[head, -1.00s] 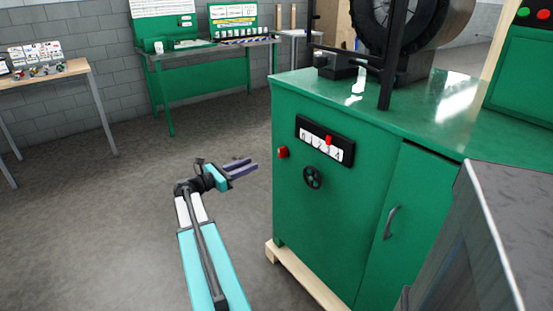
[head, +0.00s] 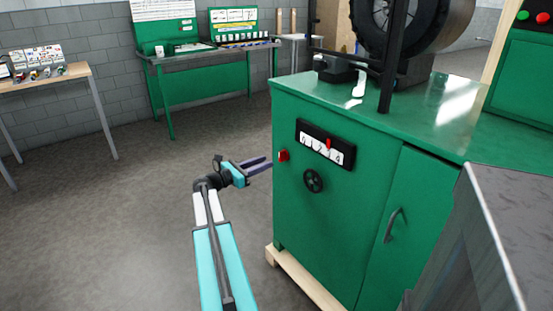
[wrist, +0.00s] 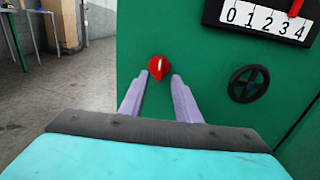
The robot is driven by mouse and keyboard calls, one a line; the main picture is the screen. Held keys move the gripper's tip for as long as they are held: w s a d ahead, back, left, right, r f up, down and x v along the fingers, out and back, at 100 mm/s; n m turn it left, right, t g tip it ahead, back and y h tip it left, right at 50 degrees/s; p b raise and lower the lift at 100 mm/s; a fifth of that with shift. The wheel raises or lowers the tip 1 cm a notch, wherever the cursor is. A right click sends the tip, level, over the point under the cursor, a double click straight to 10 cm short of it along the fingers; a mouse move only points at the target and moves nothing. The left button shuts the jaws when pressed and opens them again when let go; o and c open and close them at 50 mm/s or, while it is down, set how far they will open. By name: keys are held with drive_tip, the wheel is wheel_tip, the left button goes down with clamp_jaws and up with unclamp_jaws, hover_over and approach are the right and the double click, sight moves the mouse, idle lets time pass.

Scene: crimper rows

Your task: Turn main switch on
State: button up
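The main switch looks to be the small red rotary knob (head: 283,155) on the front of the green cabinet (head: 335,213), near its left edge. In the wrist view the red knob (wrist: 158,68) has a pale mark running near vertical across its face. My gripper (head: 268,162) points at the cabinet front, just left of and slightly below the knob in the head view. In the wrist view my gripper (wrist: 160,77) has its two fingers apart, with the knob showing between and just beyond the tips. Nothing is held. Contact with the knob cannot be told.
A dial panel (head: 325,144) marked 0 to 4 with a red pointer sits right of the knob, above a black handwheel (head: 314,181). A cabinet door handle (head: 391,225) is further right. A grey metal box (head: 490,240) stands at lower right. The floor left is clear.

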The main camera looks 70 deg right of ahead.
sight(279, 157)
drive_tip(key=shift+x, duration=3.45)
clamp_jaws()
drive_tip(key=shift+d, duration=0.15)
